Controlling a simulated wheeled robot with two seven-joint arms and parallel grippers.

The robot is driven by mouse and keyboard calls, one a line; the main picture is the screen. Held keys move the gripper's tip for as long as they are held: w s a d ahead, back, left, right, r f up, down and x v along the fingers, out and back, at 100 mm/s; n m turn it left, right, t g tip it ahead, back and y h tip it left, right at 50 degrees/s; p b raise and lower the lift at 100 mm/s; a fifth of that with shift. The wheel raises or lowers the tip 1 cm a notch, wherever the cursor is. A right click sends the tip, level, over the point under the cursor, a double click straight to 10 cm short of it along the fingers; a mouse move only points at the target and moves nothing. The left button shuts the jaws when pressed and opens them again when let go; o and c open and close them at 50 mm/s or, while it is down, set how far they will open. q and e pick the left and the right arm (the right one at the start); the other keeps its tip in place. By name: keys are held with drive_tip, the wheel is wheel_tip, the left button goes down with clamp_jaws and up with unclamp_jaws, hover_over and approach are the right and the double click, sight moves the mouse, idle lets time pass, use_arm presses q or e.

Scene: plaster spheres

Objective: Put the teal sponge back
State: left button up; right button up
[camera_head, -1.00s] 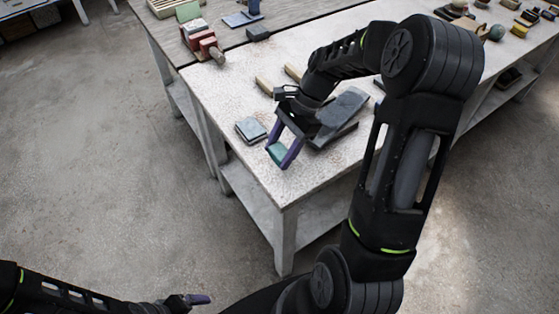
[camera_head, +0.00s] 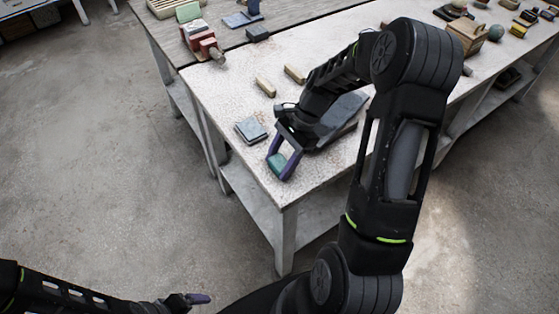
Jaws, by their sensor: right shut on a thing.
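The teal sponge (camera_head: 277,162) is between the purple fingers of my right gripper (camera_head: 280,165), which is shut on it. They are over the near left part of the pale workbench (camera_head: 310,188), close to its edge; I cannot tell whether the sponge touches the top. My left gripper (camera_head: 198,299) is low at the bottom left, over the floor and away from the bench. Only one purple finger of it shows clearly.
A grey-blue square block (camera_head: 251,130) lies just left of my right gripper. A dark grey slab (camera_head: 345,110) lies partly hidden behind my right arm. Two tan wooden pieces (camera_head: 265,87) (camera_head: 295,73) lie farther back. A red vise (camera_head: 203,43) stands at the back left.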

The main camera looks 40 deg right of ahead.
drive_tip(key=shift+f, duration=0.15)
drive_tip(key=o, duration=1.2)
drive_tip(key=shift+r, duration=0.25)
drive_tip(key=b+v, duration=0.2)
drive_tip(key=v, duration=1)
drive_tip(key=shift+f, duration=0.1)
